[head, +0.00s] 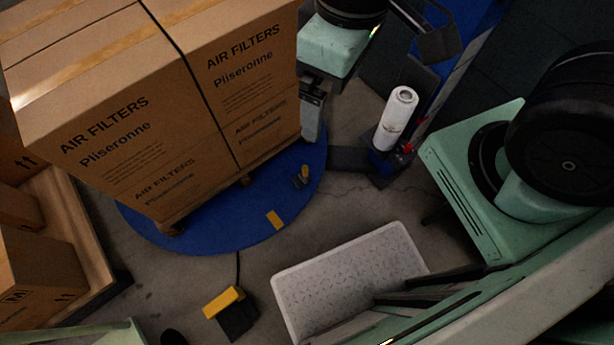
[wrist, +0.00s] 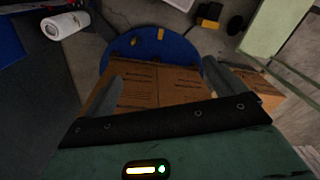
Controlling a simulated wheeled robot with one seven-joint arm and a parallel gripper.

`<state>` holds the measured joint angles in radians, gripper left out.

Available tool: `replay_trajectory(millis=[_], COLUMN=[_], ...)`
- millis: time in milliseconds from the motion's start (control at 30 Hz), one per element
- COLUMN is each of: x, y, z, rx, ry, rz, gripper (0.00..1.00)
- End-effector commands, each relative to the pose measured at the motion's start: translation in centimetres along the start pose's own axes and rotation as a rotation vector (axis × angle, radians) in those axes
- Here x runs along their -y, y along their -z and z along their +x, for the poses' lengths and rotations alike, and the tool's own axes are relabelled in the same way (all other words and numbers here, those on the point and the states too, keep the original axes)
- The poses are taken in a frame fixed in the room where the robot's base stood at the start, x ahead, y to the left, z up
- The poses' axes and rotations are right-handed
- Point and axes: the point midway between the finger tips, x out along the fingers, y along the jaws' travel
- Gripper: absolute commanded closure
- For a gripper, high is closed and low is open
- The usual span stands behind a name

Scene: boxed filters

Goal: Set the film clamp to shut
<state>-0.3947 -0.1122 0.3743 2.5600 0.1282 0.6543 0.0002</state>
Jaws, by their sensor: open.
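What looks like the film clamp (head: 303,176) is a small grey piece with a yellow tip, low on the blue turntable (head: 250,228) near its right edge in the head view. It also shows as a tiny yellow spot in the wrist view (wrist: 134,41). It is too small to tell whether it is open or shut. My gripper (wrist: 162,72) is open in the wrist view, its two grey fingers wide apart with nothing held. The cartons show beyond the fingers, and the clamp lies apart from them.
Stacked air filter cartons (head: 200,110) fill the turntable's middle. A white film roll (head: 396,118) stands at its right. A yellow-black pedal (head: 232,312) and a pale mat (head: 345,275) lie in front. More cartons (head: 35,270) stand at left. Bare floor shows between turntable and mat.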

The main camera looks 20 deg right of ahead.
Motion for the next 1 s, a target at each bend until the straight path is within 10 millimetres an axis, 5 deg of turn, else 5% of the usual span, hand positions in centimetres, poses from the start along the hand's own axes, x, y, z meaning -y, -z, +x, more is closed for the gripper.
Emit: replay_trajectory(millis=[167,367,667,1000], x=[0.0,-0.2,-2.3,-7.0], y=[0.0,0.5,4.4,9.0], z=[0.0,1.8,12.9,27.3], rx=[0.0,0.003,0.018,0.039], ry=[0.0,0.012,0.082,0.11], rz=[0.0,0.031,0.302,0.67], gripper=[0.06,0.55,0.55,0.55])
